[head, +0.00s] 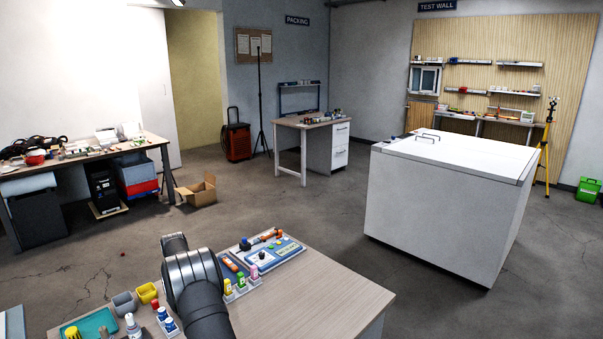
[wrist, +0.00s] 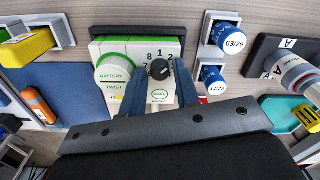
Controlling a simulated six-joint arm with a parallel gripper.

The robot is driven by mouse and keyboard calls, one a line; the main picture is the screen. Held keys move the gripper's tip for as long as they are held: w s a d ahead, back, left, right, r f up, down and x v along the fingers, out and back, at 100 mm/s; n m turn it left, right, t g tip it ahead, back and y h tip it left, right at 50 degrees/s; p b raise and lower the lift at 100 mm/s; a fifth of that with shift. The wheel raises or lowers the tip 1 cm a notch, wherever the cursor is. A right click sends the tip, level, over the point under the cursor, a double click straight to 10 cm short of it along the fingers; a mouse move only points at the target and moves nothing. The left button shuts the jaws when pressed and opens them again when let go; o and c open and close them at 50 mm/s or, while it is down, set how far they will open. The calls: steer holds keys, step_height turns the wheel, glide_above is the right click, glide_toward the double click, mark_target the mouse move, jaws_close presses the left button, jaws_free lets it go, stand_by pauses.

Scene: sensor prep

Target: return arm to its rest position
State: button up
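In the wrist view, my gripper (wrist: 159,84) points down at the workbench with its two blue-grey fingers apart. Nothing is seen held between them. Beyond the fingers lies a pale tester (wrist: 174,46) with a black dial, a green-ringed "BATTERY TWIST" cap (wrist: 117,74) and a green-ringed button. Whether the fingers touch the tester cannot be told. In the head view, my dark arm reaches over the wooden workbench (head: 335,296); my gripper is hidden there.
Blue-capped dated vials (wrist: 228,38) stand close right of the tester, with a white-bodied bottle (wrist: 295,72) farther right. A yellow item (wrist: 28,45) sits in a holder at left. A teal tray (wrist: 290,113) is at right. The bench's right part is clear.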

steer(key=shift+n, duration=0.9)
step_height(320, 180, up, 9)
steer(key=shift+f, duration=0.2)
